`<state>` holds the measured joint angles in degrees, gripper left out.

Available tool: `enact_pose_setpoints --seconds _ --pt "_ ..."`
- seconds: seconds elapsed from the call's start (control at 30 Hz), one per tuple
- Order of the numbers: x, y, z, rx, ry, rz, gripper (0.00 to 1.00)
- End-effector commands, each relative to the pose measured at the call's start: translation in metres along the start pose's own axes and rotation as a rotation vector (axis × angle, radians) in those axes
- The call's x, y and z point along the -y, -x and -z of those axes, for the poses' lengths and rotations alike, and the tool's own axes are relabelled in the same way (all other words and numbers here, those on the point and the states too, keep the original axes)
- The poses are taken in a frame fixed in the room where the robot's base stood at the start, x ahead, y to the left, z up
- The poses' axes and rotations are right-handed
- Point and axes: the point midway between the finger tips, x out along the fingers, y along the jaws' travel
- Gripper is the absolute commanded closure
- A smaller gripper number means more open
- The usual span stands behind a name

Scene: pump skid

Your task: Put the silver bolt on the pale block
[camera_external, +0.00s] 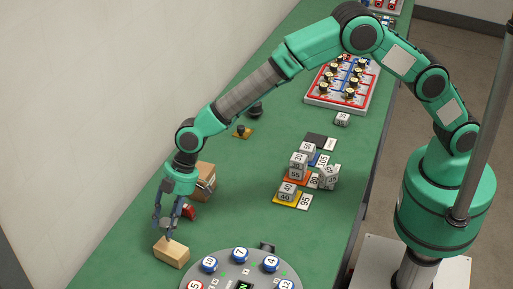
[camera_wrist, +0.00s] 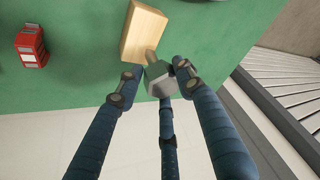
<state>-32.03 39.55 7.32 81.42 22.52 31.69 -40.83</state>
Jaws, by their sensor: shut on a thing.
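The pale block (camera_external: 171,252) is a light wooden box lying on the green bench in the lower left of the external view; it also shows at the top of the wrist view (camera_wrist: 144,34). The silver bolt (camera_wrist: 158,80) has a grey hexagonal head, with its shank pointing at the block. My gripper (camera_external: 165,232) is shut on the bolt, its blue fingers (camera_wrist: 155,84) around the head. It is over the block in the external view. I cannot tell whether the shank touches the block. The bolt is too small to make out clearly in the external view.
A round grey button panel (camera_external: 225,262) lies right of the block. Numbered cubes (camera_external: 299,161) stand farther right. Bare green bench lies between the block and the cubes.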

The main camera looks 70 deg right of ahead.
Motion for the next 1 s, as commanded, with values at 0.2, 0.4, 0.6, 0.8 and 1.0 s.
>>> enact_pose_setpoints --seconds 0.2,0.4,0.6,0.8,1.0 --pt "0.0 0.001 0.0 -0.001 0.0 0.0 0.91" --pt "0.0 -0.009 -0.005 0.002 0.0 0.001 0.91" --pt "-0.001 -0.028 -0.014 0.001 0.001 0.0 0.91" --pt "-0.001 -0.031 -0.015 -0.001 0.0 -0.001 0.91" --pt "-0.001 -0.032 -0.015 0.0 0.0 0.0 0.91"
